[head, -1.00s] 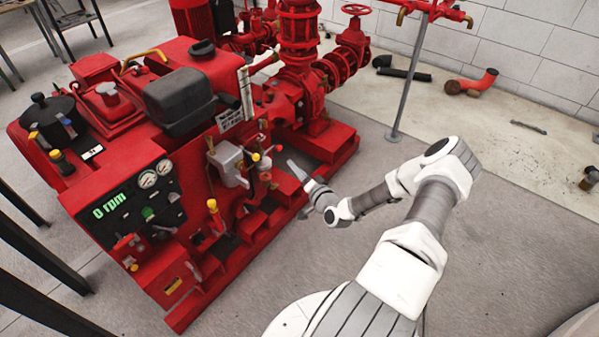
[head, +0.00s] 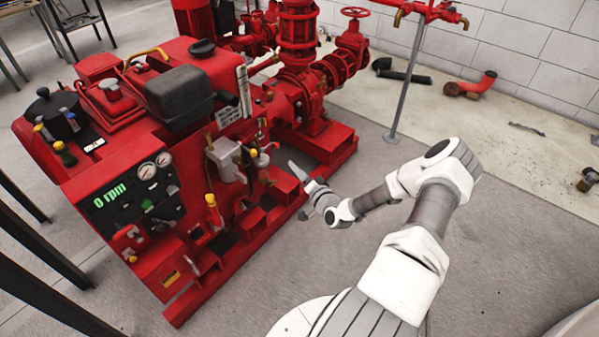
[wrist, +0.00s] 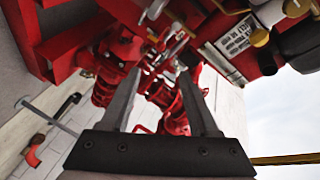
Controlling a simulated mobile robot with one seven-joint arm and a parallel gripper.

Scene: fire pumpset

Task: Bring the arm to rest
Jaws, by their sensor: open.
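My arm (head: 408,262) reaches up from the bottom of the head view, bends at the elbow at right, and points back left toward the pump set. My gripper (head: 297,172) is in front of the red pump set (head: 150,210), near its right end. In the wrist view my gripper (wrist: 160,82) is open, with its two dark fingers apart and nothing between them. Red pump parts and pipes show beyond the fingers. In the head view I cannot tell whether the fingers touch the pump set, but floor shows around the wrist.
The control panel (head: 135,195) reads 0 rpm. A grey post (head: 408,85) stands on the floor behind the arm. Loose pipe pieces (head: 470,84) lie by the block wall. Dark table legs (head: 40,290) are at the left.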

